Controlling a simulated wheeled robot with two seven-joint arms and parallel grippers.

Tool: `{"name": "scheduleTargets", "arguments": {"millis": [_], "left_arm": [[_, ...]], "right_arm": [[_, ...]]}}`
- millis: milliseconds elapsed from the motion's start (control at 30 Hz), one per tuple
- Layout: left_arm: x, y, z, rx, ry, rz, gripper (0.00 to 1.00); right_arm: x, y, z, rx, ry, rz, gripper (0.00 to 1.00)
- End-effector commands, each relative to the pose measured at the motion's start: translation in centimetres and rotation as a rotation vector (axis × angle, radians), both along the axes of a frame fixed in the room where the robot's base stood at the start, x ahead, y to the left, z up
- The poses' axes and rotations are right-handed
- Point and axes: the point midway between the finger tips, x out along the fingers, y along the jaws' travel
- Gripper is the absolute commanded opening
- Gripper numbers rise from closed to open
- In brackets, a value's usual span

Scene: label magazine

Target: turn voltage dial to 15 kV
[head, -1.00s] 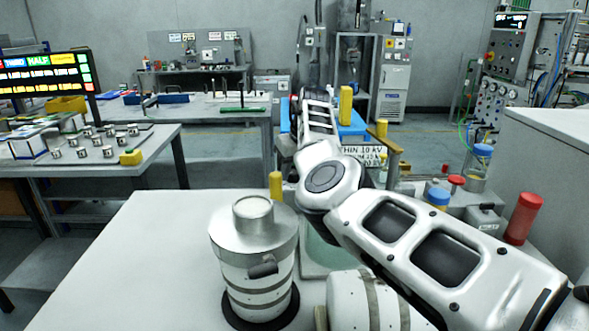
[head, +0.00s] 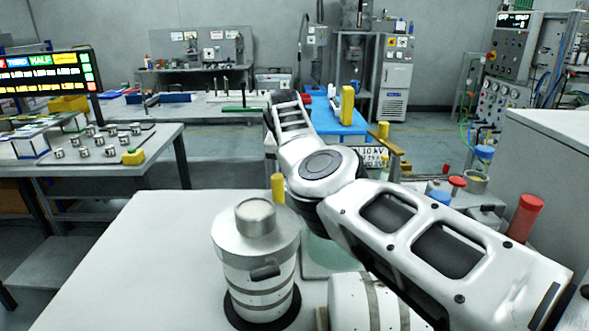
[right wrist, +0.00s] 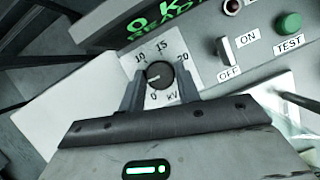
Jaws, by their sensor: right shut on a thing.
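The voltage dial (right wrist: 160,75) is a dark round knob on a pale scale plate marked 0, 10, 15, 20 and kV, in the middle of the right wrist view. My right gripper (right wrist: 161,84) has a finger on each side of the knob and is shut on it. A pale mark on the knob seems to point left, toward the stretch between 0 and 10; its exact reading is hard to tell. In the head view my right arm reaches in from the right, and its gripper and the dial are hidden. My left gripper is not in view.
Beside the dial are an ON/OFF switch (right wrist: 225,50), a green TEST button (right wrist: 289,23) and a green lit display (right wrist: 158,18). In the head view, a silver canister (head: 256,262) stands on the white table (head: 150,245) near my arm. Red cylinder (head: 524,218) stands at right.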

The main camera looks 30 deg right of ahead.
Motion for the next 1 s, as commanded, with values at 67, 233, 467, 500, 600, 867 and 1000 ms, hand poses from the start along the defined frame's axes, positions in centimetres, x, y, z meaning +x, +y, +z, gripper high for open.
{"name": "scheduleTargets", "arguments": {"millis": [67, 233, 467, 500, 600, 867, 1000], "left_arm": [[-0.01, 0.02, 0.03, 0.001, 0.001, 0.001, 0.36], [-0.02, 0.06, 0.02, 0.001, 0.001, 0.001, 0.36], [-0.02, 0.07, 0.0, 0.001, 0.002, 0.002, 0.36], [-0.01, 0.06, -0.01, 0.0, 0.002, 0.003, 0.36], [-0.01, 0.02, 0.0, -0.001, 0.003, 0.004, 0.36], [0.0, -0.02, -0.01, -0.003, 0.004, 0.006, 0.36], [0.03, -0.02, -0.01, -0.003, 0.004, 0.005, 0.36]], "right_arm": [[0.07, -0.03, 0.16, 0.0, -0.003, -0.03, 0.1], [0.11, 0.01, 0.18, 0.001, -0.005, -0.074, 0.1], [0.11, 0.01, 0.17, 0.001, -0.005, -0.094, 0.1], [0.11, 0.01, 0.17, 0.001, -0.005, -0.094, 0.1], [0.11, 0.01, 0.18, 0.001, -0.005, -0.094, 0.1], [0.1, 0.01, 0.17, 0.002, -0.004, -0.094, 0.54], [0.08, 0.01, 0.11, 0.001, -0.003, -0.093, 0.54]]}}
